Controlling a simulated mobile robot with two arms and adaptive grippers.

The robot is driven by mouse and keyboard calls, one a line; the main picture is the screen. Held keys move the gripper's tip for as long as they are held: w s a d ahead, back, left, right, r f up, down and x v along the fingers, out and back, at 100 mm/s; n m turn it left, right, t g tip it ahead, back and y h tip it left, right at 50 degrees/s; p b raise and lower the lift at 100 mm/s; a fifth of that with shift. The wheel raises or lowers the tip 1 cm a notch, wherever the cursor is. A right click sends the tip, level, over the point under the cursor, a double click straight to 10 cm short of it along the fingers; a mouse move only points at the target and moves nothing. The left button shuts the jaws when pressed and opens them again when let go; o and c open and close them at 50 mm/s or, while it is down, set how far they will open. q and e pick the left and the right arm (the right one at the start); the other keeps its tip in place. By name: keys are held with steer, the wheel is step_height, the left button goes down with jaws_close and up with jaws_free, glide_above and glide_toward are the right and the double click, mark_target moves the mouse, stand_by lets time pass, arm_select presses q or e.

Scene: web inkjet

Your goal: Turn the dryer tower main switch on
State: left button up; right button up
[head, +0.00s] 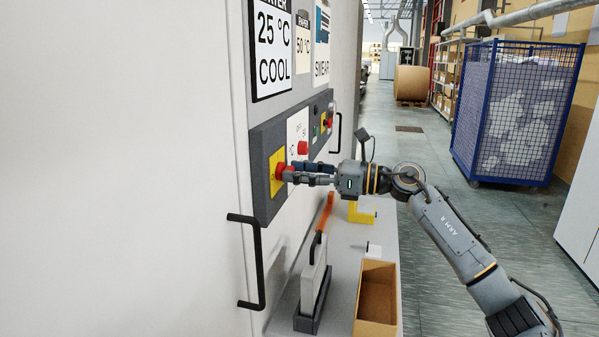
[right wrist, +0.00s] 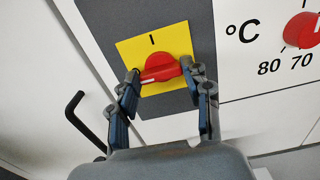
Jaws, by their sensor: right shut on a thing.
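The main switch is a red rotary knob (head: 281,171) on a yellow plate (head: 273,161) at the near end of a dark grey panel (head: 263,140). In the right wrist view the knob (right wrist: 160,65) shows between the fingertips, below a black "I" mark on the yellow plate (right wrist: 172,38). Its grip bar lies roughly crosswise, with a white mark near its left end. My right gripper (head: 289,172) reaches in from the right and is shut on the knob; its fingertips (right wrist: 160,71) sit at either end of the bar. My left gripper is not in view.
A red temperature dial (right wrist: 302,30) and another red switch on a yellow plate (head: 326,122) share the panel. Black handles (head: 261,265) stick out from the cabinet. Below are a ledge with an orange-handled tool (head: 323,218) and an open box (head: 377,290). A blue mesh cage (head: 515,110) stands right.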

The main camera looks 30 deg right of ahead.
steer(key=m+p, duration=0.1)
steer(key=m, duration=0.3)
steer(key=shift+d+r+m+p, duration=0.1)
steer(key=shift+r+m+p, duration=0.05)
steer(key=shift+m+p, duration=0.25)
steer(key=m+p, duration=0.2)
steer(key=m, duration=0.1)
steer(key=shift+w+m, duration=0.1)
steer(key=shift+m, duration=0.2)
steer(key=m+p, duration=0.3)
steer(key=m, duration=0.2)
steer(key=shift+p, duration=0.35)
arm_select(q)
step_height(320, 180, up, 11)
steer(key=p, duration=0.3)
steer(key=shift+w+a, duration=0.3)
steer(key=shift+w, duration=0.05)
arm_select(e)
steer(key=shift+m, duration=2.3)
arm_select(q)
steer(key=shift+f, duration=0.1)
arm_select(e)
steer(key=shift+f, duration=0.2)
